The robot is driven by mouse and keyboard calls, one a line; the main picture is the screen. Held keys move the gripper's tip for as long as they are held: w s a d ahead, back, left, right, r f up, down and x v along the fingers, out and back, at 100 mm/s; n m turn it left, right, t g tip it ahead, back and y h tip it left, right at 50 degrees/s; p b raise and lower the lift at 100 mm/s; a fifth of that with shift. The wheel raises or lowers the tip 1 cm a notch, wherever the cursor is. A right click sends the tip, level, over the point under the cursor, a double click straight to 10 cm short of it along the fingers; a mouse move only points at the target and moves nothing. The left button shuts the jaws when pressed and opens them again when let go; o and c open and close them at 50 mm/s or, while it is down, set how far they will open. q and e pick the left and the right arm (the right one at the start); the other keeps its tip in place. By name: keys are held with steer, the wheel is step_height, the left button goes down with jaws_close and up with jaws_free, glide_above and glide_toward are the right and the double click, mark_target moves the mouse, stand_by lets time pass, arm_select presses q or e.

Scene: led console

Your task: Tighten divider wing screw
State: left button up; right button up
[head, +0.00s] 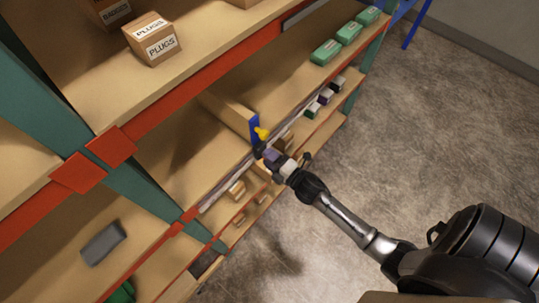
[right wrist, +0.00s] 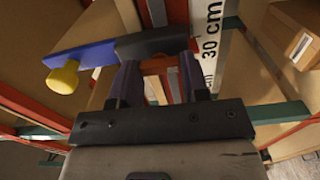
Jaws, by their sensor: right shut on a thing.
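The divider (head: 228,110) is a beige panel standing on the middle shelf, with a blue bracket (head: 254,123) at its front end. The yellow wing screw (head: 262,133) sticks out from the bracket. In the right wrist view the blue bracket (right wrist: 85,55) runs into a black part (right wrist: 150,42), and the yellow screw (right wrist: 62,77) hangs at its left end, apart from the fingers. My right gripper (head: 263,152) is at the shelf's front edge, just below the screw. Its fingers (right wrist: 157,70) are shut on the black part, though the exact contact is partly hidden. My left gripper is out of view.
A white strip marked 30 cm (right wrist: 211,35) lies beside the fingers. Green boxes (head: 325,52) and small dark boxes (head: 325,97) stand further along the shelves. A PLUGS carton (head: 152,38) stands on the upper shelf.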

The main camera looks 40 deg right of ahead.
steer(key=shift+r+m+p, duration=0.2)
steer(key=shift+m+p, duration=1.35)
steer(key=shift+m, duration=1.85)
steer(key=o, duration=0.7)
steer(key=shift+s+f, duration=0.1)
steer(key=shift+s, duration=0.05)
steer(key=shift+o, duration=1.2)
steer(key=shift+f, duration=0.1)
steer(key=s+d+b, duration=0.1)
steer(key=s, duration=1.2)
steer(key=shift+s+d, duration=0.15)
steer(key=shift+s, duration=0.2)
